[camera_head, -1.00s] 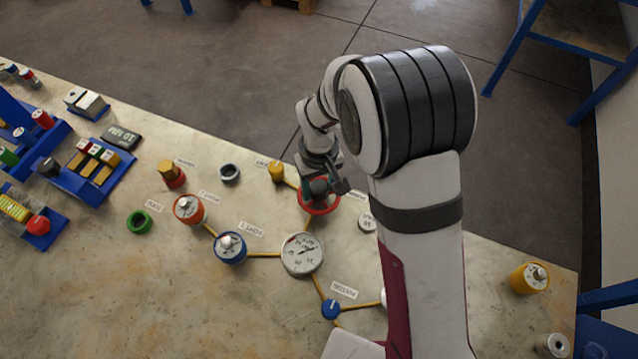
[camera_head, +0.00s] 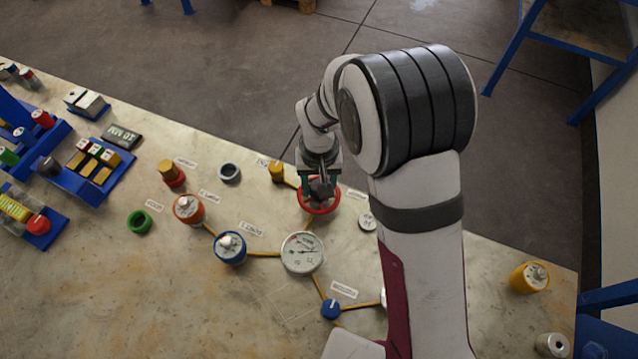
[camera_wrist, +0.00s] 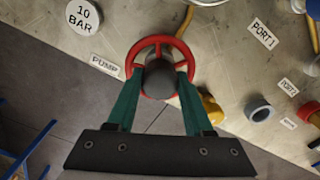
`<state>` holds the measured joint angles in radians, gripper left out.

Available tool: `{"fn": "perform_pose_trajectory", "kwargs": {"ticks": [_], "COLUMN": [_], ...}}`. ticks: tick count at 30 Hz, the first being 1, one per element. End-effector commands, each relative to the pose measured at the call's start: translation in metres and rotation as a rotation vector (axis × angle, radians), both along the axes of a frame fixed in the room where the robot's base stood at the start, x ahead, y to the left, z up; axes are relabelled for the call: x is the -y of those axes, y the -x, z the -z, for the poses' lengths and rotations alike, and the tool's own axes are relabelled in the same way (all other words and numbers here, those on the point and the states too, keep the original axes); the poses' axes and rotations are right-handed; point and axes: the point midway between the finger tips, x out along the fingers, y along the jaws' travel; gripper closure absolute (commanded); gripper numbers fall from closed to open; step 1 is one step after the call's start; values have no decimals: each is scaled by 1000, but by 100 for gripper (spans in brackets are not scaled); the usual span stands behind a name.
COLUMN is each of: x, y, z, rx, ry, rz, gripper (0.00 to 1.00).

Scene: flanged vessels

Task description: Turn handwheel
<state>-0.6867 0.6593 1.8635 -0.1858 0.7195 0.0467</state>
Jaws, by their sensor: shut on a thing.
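The red handwheel (camera_head: 333,206) stands on the bench near its far edge, just left of my arm. It also shows in the wrist view (camera_wrist: 147,43), with a dark round hub (camera_wrist: 159,82) in its middle. My gripper (camera_head: 319,190) is over the wheel, and in the wrist view its two green fingers (camera_wrist: 160,75) reach down to either side of the hub and are shut on it. The wheel's near rim is partly hidden by the fingers and hub. A round gauge (camera_head: 302,253) sits in front of the wheel, with a yellow pipe between them.
A yellow knob (camera_head: 277,171) stands close left of the wheel, and a "10 BAR" disc (camera_wrist: 83,16) lies close on its other side. Blue (camera_head: 230,248) and orange (camera_head: 188,209) flanged vessels stand further left. The bench's front left is clear.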

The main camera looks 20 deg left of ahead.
Motion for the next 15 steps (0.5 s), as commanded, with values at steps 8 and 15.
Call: {"fn": "perform_pose_trajectory", "kwargs": {"ticks": [8,15], "x": [0,0], "y": [-1,-1], "z": [-1,-1], "rx": [2,2], "ry": [-1,-2], "rz": [259,486], "gripper": [100,100]}}
